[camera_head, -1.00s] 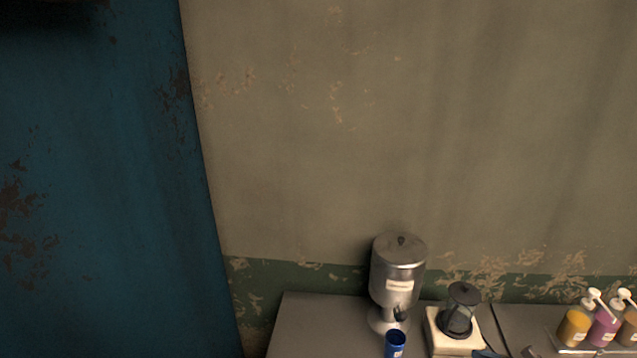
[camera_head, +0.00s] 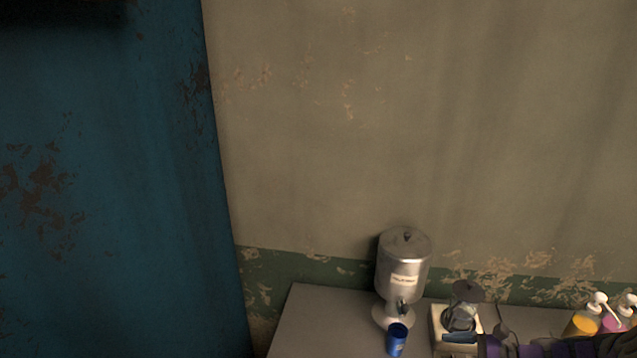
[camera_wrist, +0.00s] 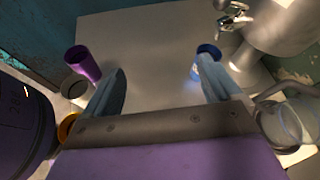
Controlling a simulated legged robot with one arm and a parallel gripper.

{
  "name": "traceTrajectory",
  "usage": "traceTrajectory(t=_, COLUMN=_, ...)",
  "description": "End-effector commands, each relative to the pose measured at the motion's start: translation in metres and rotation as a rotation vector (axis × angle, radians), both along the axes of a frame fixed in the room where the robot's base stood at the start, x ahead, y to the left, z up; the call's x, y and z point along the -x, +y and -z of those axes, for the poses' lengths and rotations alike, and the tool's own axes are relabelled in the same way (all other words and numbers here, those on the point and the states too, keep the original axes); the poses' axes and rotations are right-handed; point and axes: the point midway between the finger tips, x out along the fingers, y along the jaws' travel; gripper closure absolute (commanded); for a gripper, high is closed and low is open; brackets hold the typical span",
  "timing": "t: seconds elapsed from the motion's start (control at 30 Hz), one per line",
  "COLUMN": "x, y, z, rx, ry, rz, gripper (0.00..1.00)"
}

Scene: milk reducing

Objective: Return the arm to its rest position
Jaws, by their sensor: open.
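My gripper (camera_head: 460,338) reaches in from the bottom right of the head view on my purple and dark arm, in front of the machine with a glass jug. In the wrist view my gripper (camera_wrist: 162,70) has its two blue-grey fingers wide apart, with only bare grey counter seen between them. A blue cup (camera_head: 397,341) stands upright below the metal dispenser, left of my gripper in the head view. In the wrist view the blue cup (camera_wrist: 208,50) shows just beyond the right fingertip; whether they touch is unclear.
The metal dispenser (camera_head: 404,268) stands on the grey counter (camera_head: 325,318) against the wall. The jug machine (camera_head: 463,307) is to its right, then pump bottles (camera_head: 584,322). A purple cup (camera_wrist: 83,66) lies left in the wrist view. The counter's left part looks clear.

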Motion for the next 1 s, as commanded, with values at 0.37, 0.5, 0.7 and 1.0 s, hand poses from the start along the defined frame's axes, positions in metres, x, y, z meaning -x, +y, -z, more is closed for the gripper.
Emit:
traceTrajectory(t=0.37, x=0.035, y=0.138, z=-0.073, rx=0.263, ry=-0.132, rz=-0.524, gripper=0.10)
traceTrajectory(t=0.5, x=0.065, y=0.175, z=-0.089, rx=0.364, ry=-0.179, rz=-0.714, gripper=0.10)
traceTrajectory(t=0.7, x=0.113, y=0.211, z=-0.107, rx=0.511, ry=-0.245, rz=-0.971, gripper=0.10)
traceTrajectory(t=1.0, x=0.188, y=0.232, z=-0.121, rx=0.738, ry=-0.336, rz=-1.325, gripper=0.10)
